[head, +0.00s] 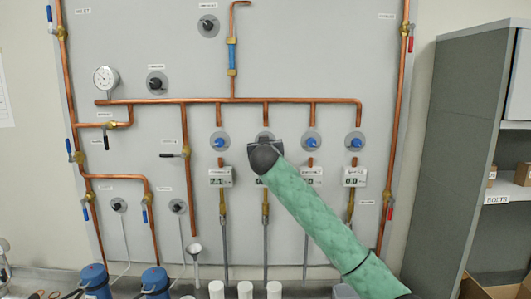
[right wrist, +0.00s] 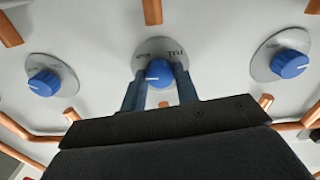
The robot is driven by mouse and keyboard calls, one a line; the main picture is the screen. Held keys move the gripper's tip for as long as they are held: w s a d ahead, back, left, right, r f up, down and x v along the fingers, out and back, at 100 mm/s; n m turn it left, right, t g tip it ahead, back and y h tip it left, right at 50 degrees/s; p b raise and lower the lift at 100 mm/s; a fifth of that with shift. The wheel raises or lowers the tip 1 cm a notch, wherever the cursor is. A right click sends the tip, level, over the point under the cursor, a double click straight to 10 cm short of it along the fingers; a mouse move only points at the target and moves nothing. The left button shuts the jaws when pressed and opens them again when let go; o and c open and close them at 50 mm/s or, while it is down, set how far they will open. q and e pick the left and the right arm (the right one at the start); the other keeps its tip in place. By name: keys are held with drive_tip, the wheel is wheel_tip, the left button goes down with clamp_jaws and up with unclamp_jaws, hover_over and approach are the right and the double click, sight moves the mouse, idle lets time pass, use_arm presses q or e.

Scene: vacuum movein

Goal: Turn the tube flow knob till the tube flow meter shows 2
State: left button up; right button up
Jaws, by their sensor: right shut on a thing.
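A row of blue flow knobs sits on the grey wall panel below a copper pipe. My right gripper (head: 265,144) is at the second knob from the left and covers it in the head view. In the right wrist view its fingers stand on both sides of this blue knob (right wrist: 158,72), shut on it. The meter below this knob (head: 259,182) is mostly hidden by my arm; only a leading 0 shows. The leftmost meter (head: 220,177) reads about 2.1, the rightmost (head: 354,177) 0.0. The knob labels are too small to read. My left gripper is not in view.
Neighbouring blue knobs (head: 219,143) and (head: 312,143) flank the gripped one; they also show in the right wrist view (right wrist: 45,82) (right wrist: 290,63). Copper pipes run around them. A round gauge (head: 106,78) is at the upper left. A grey shelf (head: 463,130) stands at the right.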

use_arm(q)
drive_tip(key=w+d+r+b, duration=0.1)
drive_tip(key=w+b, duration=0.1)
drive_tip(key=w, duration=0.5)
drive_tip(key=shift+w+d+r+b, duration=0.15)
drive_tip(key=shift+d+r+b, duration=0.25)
use_arm(e)
drive_tip(key=n, duration=1.5)
drive_tip(key=shift+f, duration=0.1)
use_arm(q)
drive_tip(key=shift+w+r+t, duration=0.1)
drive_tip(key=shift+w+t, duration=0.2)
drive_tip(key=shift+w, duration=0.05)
use_arm(e)
drive_tip(key=o, duration=1)
drive_tip(key=shift+a, duration=0.1)
drive_tip(key=shift+c, duration=0.2)
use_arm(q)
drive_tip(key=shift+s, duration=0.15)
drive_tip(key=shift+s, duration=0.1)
